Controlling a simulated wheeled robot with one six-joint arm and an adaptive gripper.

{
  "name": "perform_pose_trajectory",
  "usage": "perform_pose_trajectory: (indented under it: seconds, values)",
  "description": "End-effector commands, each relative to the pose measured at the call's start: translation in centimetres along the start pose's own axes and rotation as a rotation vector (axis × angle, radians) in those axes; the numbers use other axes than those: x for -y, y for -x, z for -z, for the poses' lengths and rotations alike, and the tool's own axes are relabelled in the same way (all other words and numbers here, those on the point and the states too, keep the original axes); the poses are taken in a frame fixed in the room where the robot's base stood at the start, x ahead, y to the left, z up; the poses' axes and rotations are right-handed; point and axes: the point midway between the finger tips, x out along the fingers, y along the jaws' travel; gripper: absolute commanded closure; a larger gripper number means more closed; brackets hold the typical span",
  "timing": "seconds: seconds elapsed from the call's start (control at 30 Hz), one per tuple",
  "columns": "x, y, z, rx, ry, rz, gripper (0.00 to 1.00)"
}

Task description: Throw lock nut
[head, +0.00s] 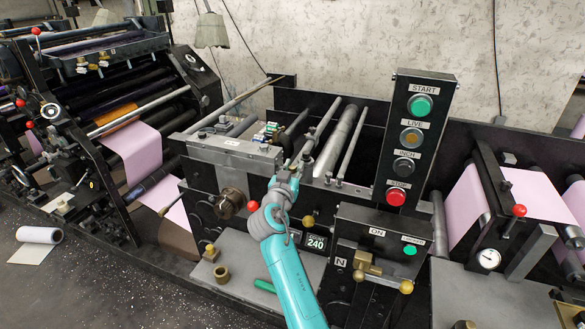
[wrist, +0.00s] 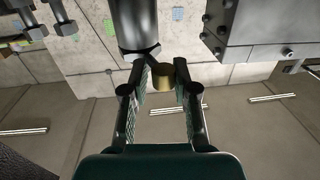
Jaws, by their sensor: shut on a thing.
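In the wrist view, a short round brass-coloured piece (wrist: 163,77), which may be the lock nut, sits between the fingertips of my gripper (wrist: 161,80). The gripper is shut on it. A thick grey steel cylinder with a hex-like end (wrist: 135,27) stands just beside and above the piece. In the head view, my gripper (head: 294,170) is at the end of the teal arm, by the front end of the steel rollers (head: 338,140). The brass-coloured piece cannot be made out there; the gripper and machine parts hide it.
The control post with its red stop button (head: 396,196) stands close right of the gripper. A lower box bears a green button (head: 410,250) and a brass valve (head: 372,268). A brown knob (head: 230,203) and a loose-looking brass ring (head: 221,273) are at left. Pink web (head: 132,150) runs through the press.

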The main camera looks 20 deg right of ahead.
Motion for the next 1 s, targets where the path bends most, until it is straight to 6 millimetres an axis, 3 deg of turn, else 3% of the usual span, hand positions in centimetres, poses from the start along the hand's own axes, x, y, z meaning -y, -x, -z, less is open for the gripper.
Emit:
perform_pose_trajectory:
  seconds: [0.5, 1.0]
  values:
    - [-1.3, 0.6, 0.2, -0.006, -0.003, 0.268, 1.00]
    - [-1.9, 0.8, 0.3, -0.007, -0.004, 0.406, 1.00]
